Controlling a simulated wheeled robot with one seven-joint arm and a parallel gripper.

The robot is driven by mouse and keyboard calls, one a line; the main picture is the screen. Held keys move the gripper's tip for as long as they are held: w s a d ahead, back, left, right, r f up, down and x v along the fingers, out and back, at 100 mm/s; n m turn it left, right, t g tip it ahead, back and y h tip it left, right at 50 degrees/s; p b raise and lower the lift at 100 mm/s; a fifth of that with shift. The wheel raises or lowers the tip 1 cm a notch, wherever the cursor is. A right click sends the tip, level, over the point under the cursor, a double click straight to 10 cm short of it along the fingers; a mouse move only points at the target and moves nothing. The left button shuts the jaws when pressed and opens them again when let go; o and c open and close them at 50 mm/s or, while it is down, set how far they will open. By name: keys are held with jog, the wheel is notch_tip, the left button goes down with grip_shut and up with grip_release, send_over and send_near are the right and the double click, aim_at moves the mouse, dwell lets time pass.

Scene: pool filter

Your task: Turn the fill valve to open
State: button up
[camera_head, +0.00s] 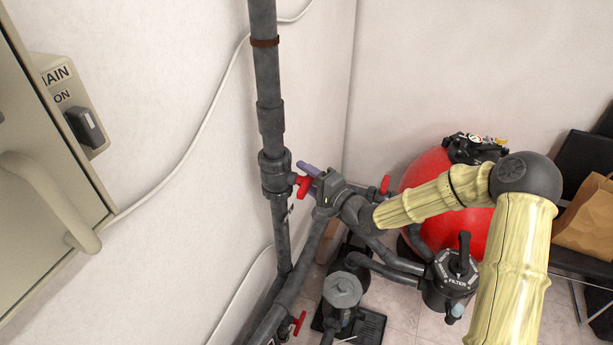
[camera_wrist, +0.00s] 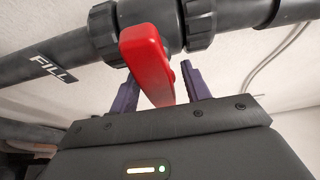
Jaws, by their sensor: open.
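The fill valve's red handle (camera_wrist: 150,65) is at the middle of the wrist view, on a dark grey pipe marked FILL (camera_wrist: 53,68). The handle sticks out across the pipe's line. My gripper (camera_wrist: 158,84) is open, with one purple finger on each side of the handle. I cannot tell whether either finger touches it. In the head view, the red handle (camera_head: 303,186) is beside the upright pipe's valve body (camera_head: 275,172), and my gripper (camera_head: 311,172) reaches it from the right. My gripper hides part of the valve area there.
Another red handle (camera_head: 385,184) is just right of my gripper, and one (camera_head: 298,323) is low on a pipe. A red tank (camera_head: 425,172) and a FILTER valve (camera_head: 452,280) stand at right. A panel with an ON switch (camera_head: 85,127) is on the left wall.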

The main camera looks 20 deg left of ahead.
jog(key=c, duration=1)
